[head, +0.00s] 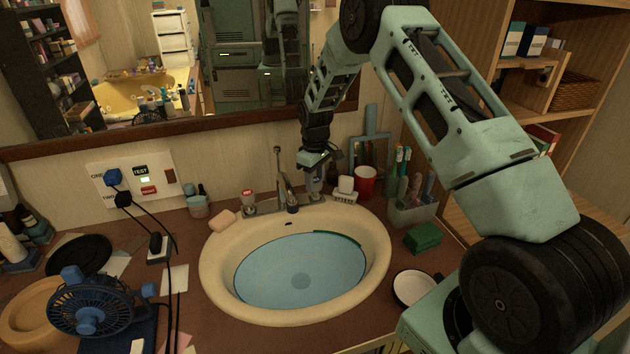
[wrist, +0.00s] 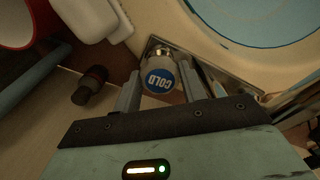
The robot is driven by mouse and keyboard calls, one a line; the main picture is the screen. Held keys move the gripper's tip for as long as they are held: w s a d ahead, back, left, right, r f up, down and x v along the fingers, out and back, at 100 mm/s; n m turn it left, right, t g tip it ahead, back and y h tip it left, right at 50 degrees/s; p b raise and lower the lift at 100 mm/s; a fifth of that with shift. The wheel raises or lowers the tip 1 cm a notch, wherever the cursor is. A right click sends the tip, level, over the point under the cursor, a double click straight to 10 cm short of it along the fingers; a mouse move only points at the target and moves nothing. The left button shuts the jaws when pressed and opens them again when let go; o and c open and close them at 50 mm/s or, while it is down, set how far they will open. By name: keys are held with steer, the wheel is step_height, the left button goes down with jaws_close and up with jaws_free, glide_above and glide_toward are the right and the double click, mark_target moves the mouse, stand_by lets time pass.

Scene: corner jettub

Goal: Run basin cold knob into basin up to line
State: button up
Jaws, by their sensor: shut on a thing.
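The cream oval basin (head: 212,268) holds blue water (head: 300,270). A dark line runs round the water's edge, with a green stretch (head: 338,238) at the back right. The metal faucet (head: 283,185) stands behind the basin; I cannot tell whether water runs from it. My gripper (head: 314,190) reaches down from above at the right of the faucet. In the wrist view the cold knob (wrist: 160,78), with a blue cap reading COLD, sits between my two fingers, which are shut on it. In the head view the knob is mostly hidden by my gripper.
A red-capped knob (head: 248,196) stands left of the faucet, near a soap bar (head: 222,220). A red cup (head: 365,182) and a white item (head: 345,190) are close on the right. A blue fan (head: 92,305) and cords are at the left.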

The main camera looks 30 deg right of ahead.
mark_target(315, 180)
steer(key=shift+m, duration=0.5)
steer(key=o, duration=1)
steer(key=shift+c, duration=0.2)
step_height(315, 180, up, 18)
steer(key=b, duration=0.2)
steer(key=shift+f, duration=0.25)
steer(key=shift+s, duration=0.1)
